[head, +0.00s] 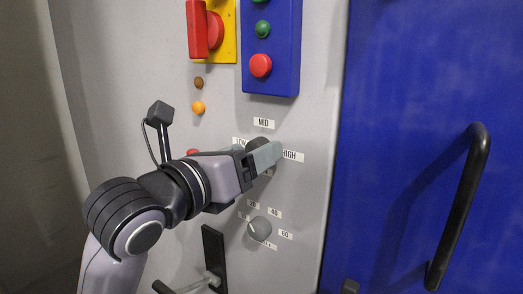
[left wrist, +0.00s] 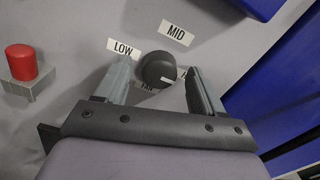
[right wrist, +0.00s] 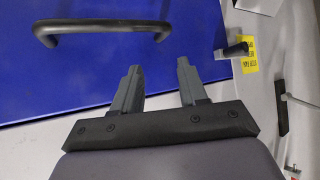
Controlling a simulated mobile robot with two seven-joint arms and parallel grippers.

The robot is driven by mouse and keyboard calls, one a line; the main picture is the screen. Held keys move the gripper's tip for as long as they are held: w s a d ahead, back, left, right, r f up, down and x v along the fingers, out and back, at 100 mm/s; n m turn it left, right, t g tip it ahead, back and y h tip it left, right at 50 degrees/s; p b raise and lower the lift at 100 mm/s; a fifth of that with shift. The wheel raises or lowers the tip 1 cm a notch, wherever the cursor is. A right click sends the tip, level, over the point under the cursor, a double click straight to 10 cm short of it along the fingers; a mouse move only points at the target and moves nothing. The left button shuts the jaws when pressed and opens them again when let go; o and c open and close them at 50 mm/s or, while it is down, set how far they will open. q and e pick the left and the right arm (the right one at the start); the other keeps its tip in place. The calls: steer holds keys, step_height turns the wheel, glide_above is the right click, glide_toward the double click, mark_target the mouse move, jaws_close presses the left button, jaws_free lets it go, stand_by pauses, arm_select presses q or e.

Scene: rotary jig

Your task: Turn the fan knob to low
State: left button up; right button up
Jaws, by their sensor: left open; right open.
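The fan knob (left wrist: 158,68) is a round black knob on the grey panel. The LOW label (left wrist: 123,48) is to its left, MID (left wrist: 176,33) above it, and HIGH (head: 292,156) to its right in the head view. A pale mark on the knob's face seems to point towards the HIGH side. My left gripper (left wrist: 158,72) is open, with one finger on each side of the knob and visible gaps to it. In the head view the left gripper (head: 266,155) hides much of the knob (head: 258,144). My right gripper (right wrist: 159,65) is open and empty, seen only in the right wrist view.
A second, grey knob (head: 259,229) with a numbered scale is below. A blue button box (head: 270,78) and a red switch on a yellow plate (head: 228,45) are above. A red button (left wrist: 21,62) is left of the knob. A blue door with a black handle (head: 462,205) stands right.

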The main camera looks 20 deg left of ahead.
arm_select(q)
steer(key=shift+w+d, duration=0.15)
steer(key=shift+w, duration=0.15)
arm_select(e)
steer(key=shift+w+d, duration=0.1)
steer(key=shift+w, duration=0.35)
arm_select(q)
steer(key=shift+c, duration=0.4)
steer(key=c, duration=1)
arm_select(e)
steer(key=shift+r, duration=0.15)
